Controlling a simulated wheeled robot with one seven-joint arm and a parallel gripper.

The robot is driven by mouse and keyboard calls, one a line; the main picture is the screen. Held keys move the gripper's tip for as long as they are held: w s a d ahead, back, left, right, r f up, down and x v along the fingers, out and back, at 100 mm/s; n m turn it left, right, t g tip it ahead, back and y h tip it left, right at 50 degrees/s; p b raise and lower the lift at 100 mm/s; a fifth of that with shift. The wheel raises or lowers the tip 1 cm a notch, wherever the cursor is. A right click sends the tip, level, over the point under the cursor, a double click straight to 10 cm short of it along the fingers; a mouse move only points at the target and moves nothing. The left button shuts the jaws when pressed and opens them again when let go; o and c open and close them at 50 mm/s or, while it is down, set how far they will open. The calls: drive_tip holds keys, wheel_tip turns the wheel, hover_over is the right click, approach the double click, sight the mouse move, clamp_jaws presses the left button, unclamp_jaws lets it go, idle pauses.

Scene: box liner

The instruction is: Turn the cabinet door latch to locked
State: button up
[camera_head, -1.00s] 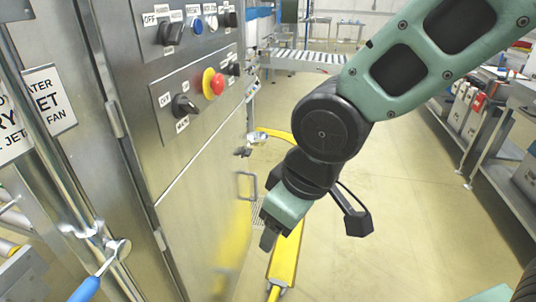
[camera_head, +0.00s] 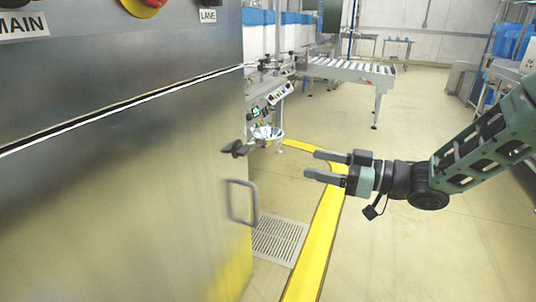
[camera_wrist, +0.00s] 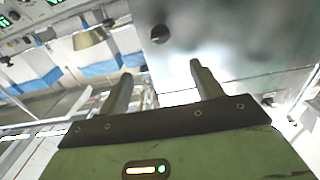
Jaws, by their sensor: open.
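The steel cabinet door (camera_head: 120,190) fills the left of the head view. The latch, a small dark knob (camera_head: 236,148), sticks out near its right edge, above a grey pull handle (camera_head: 242,218). Its exact turn angle is too small to tell. My gripper (camera_head: 312,164) is open and empty, to the right of the latch and apart from it, its fingers pointing left toward the door. In the wrist view, a dark round knob (camera_wrist: 160,34) that looks like the latch lies beyond the two spread fingers (camera_wrist: 161,70).
A control panel edge with a red and yellow button (camera_head: 145,5) is at the upper left. A roller conveyor (camera_head: 350,70) and a small machine with green displays (camera_head: 268,108) stand behind. A yellow floor strip (camera_head: 318,245) and a floor grate (camera_head: 278,240) lie below; open floor lies right.

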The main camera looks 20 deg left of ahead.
sight(248, 149)
drive_tip(key=a, duration=0.5)
drive_tip(key=a+b, duration=0.1)
drive_tip(key=a, duration=0.5)
drive_tip(key=w+a+b, duration=0.1)
drive_tip(key=a, duration=0.4)
drive_tip(key=shift+a+r, duration=0.1)
drive_tip(key=shift+a, duration=0.3)
drive_tip(key=shift+b, duration=0.3)
drive_tip(key=c, duration=1)
